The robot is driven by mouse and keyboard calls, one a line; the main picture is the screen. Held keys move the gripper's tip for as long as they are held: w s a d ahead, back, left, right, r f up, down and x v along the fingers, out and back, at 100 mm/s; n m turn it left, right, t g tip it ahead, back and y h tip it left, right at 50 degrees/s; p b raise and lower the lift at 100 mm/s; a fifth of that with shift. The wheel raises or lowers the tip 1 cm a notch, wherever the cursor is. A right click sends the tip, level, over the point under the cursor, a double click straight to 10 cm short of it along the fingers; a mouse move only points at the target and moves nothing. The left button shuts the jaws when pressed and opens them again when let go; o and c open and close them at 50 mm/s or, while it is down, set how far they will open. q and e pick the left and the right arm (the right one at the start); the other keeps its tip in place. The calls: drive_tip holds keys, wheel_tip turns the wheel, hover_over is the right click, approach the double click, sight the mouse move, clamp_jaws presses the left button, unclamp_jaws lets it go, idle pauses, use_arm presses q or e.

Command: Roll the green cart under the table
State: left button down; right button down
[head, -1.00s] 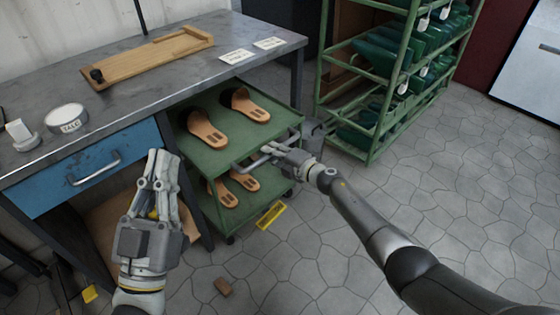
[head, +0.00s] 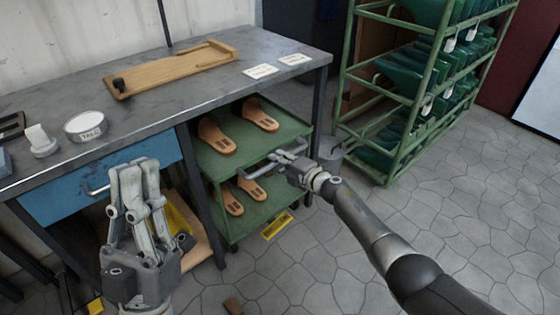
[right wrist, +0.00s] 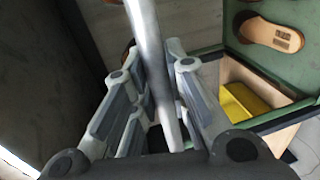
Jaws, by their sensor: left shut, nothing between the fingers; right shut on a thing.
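The green cart (head: 275,140) has two shelves and stands mostly under the grey workbench table (head: 205,70), between its legs. Sandal soles (head: 260,117) lie on both shelves. The cart's metal handle (head: 258,170) faces me at the front edge. My right gripper (head: 285,158) is shut on this handle. In the right wrist view the handle bar (right wrist: 147,45) runs between the fingers, with the green shelf and one sole beside it. My left gripper (head: 135,172) is shut and empty, raised in front of the table's blue drawer (head: 60,195), left of the cart.
A yellow floor mark (head: 277,226) lies before the cart. A green rack (head: 400,105) stands further right. A small brown block (head: 232,307) lies on the floor. Floor at right is clear.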

drive_tip(key=c, duration=1.4)
unclamp_jaws()
drive_tip(key=v, duration=1.2)
